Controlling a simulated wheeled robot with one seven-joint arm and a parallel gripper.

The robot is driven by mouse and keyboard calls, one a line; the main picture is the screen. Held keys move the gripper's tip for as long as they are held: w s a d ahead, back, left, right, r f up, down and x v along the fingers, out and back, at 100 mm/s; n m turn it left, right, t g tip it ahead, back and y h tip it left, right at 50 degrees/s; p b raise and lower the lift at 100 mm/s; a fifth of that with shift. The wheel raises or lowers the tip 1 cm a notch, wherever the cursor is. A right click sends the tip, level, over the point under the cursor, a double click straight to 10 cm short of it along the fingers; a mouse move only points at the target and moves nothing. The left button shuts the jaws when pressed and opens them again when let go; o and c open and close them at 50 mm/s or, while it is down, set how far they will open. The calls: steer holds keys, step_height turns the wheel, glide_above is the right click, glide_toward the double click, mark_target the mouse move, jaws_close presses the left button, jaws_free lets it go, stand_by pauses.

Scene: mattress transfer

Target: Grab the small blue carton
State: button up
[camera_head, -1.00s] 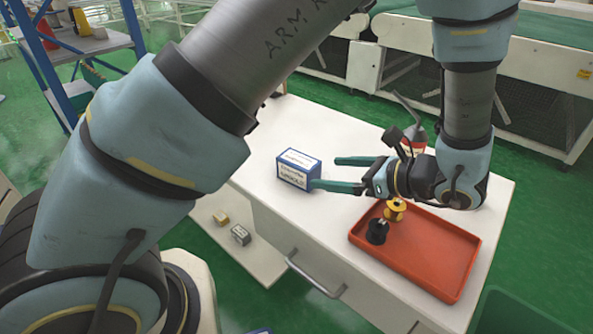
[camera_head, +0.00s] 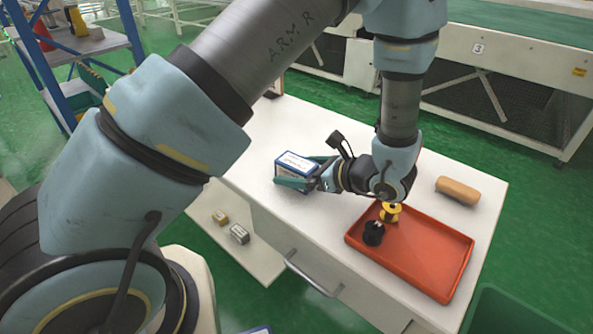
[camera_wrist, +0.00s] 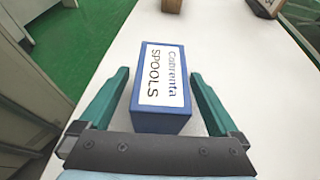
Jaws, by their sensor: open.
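The small blue carton (camera_head: 293,165) stands on the white cabinet top, with white labels on it. In the wrist view the carton (camera_wrist: 163,88) shows a white label reading "Cabrenta SPOOLS". My gripper (camera_head: 305,170) is open, with one green finger on each side of the carton. In the wrist view the fingers of my gripper (camera_wrist: 160,92) flank the carton, with a small gap showing on each side. The near finger hides part of the carton in the head view.
A red tray (camera_head: 440,240) on the cabinet top (camera_head: 335,225) holds a yellow spool (camera_head: 390,211) and a black spool (camera_head: 373,233). A tan rounded object (camera_head: 458,190) lies behind the tray. Two small boxes sit on a lower shelf (camera_head: 262,258). A blue rack stands at the left.

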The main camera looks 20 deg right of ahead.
steer(key=shift+c, duration=0.4)
jaws_close()
